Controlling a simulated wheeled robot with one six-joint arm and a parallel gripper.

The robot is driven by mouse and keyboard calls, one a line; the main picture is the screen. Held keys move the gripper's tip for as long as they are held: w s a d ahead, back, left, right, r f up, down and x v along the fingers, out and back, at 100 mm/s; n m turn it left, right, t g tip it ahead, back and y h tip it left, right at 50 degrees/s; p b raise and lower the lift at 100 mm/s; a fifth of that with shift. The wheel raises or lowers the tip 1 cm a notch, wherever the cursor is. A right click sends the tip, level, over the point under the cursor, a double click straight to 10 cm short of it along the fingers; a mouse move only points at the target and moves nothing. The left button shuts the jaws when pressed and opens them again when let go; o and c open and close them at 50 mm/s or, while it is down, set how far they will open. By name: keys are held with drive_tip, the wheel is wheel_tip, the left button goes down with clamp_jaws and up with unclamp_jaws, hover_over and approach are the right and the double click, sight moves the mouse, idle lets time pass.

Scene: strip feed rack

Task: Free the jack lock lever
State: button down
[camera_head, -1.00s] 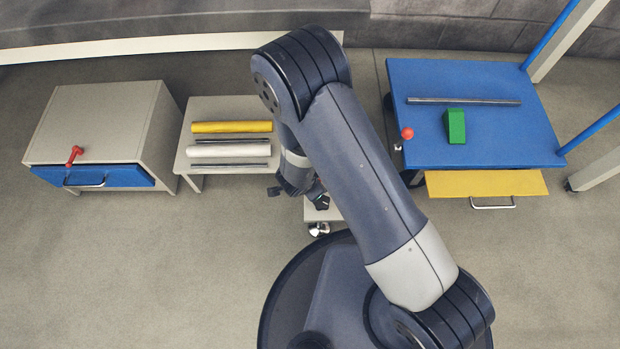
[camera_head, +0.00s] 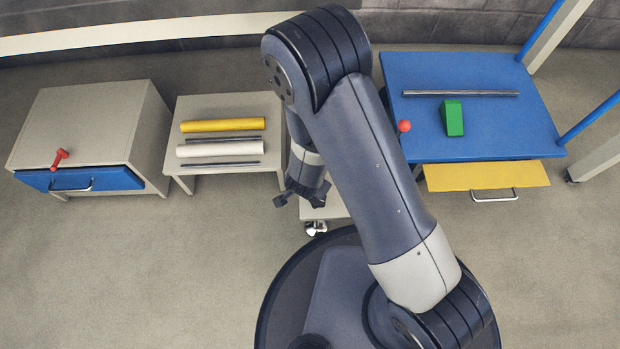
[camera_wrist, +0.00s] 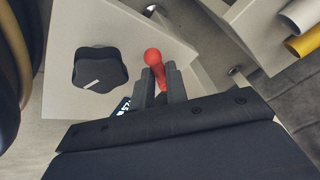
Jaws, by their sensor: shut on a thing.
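A red ball-ended lever (camera_wrist: 153,58) stands on a pale grey unit (camera_wrist: 75,50) in the wrist view. It is upright between my two dark fingers. My gripper (camera_wrist: 160,82) is shut on this red lever, and the fingers hide part of its shaft. In the head view my gripper (camera_head: 303,190) is low, over the small pale unit (camera_head: 328,207) in front of my base, and the lever is hidden there. A black lobed knob (camera_wrist: 98,70) sits just left of the lever.
A blue-topped table (camera_head: 470,75) carries a green wedge (camera_head: 453,118) and a grey rod (camera_head: 460,93); a yellow drawer (camera_head: 450,176) projects below. A side table (camera_head: 190,104) holds several rolls and rods. A cabinet (camera_head: 85,110) with a blue drawer (camera_head: 110,179) stands left.

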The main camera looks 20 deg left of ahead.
drive_tip(key=c, duration=1.7)
unclamp_jaws()
drive_tip(key=p+v, duration=0.6)
drive_tip(key=v, duration=0.4)
drive_tip(key=shift+r+p, duration=0.35)
drive_tip(key=shift+r, duration=0.05)
drive_tip(key=shift+s+f, duration=0.1)
drive_tip(key=b+x, duration=0.6)
drive_tip(key=x, duration=0.4)
drive_tip(key=shift+f+b, duration=0.35)
drive_tip(key=shift+b, duration=0.05)
drive_tip(key=shift+r, duration=0.1)
